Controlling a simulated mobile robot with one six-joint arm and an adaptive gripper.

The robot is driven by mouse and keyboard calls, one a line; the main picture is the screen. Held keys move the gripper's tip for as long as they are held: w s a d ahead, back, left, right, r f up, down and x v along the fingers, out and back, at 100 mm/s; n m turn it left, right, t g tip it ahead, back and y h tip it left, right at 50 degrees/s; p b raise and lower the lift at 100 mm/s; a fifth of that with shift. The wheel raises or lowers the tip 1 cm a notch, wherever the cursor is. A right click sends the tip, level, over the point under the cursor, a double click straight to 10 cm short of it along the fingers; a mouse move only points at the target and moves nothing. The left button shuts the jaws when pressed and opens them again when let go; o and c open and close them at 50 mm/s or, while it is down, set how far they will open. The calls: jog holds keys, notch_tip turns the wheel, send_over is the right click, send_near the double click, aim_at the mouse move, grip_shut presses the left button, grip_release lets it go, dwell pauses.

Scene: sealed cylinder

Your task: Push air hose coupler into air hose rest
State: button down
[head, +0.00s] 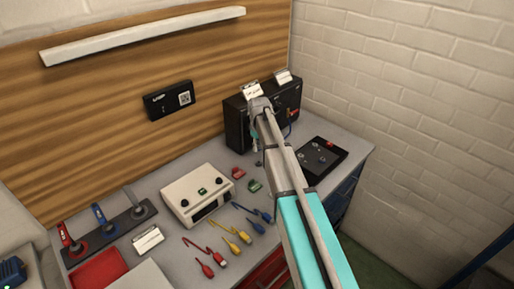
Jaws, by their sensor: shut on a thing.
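My arm reaches up from the bottom right to the front of a black box (238,129) at the back of the bench. My gripper (254,143) points down below the wrist, close to the box's front face. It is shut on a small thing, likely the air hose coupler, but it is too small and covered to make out. I cannot tell the air hose rest for sure; my wrist and arm hide part of the box's front, where small red and blue parts show to the right of my arm.
A black tray (321,158) with round parts lies right of my arm. A beige device (197,195), red and green clips (255,186), and coloured leads (231,243) lie on the grey bench to the left. Screwdriver-like tools stand in a rack (113,233). A brick wall is at right.

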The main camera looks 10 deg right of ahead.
aim_at(259, 162)
jog(key=shift+f, duration=0.15)
jog(key=shift+f+b, duration=2.75)
jog(key=shift+b, duration=0.15)
jog(key=shift+s, duration=0.1)
dwell(0.5)
jog(key=shift+f+b, duration=0.6)
dwell(0.3)
jog(key=shift+c, duration=1.3)
grip_release()
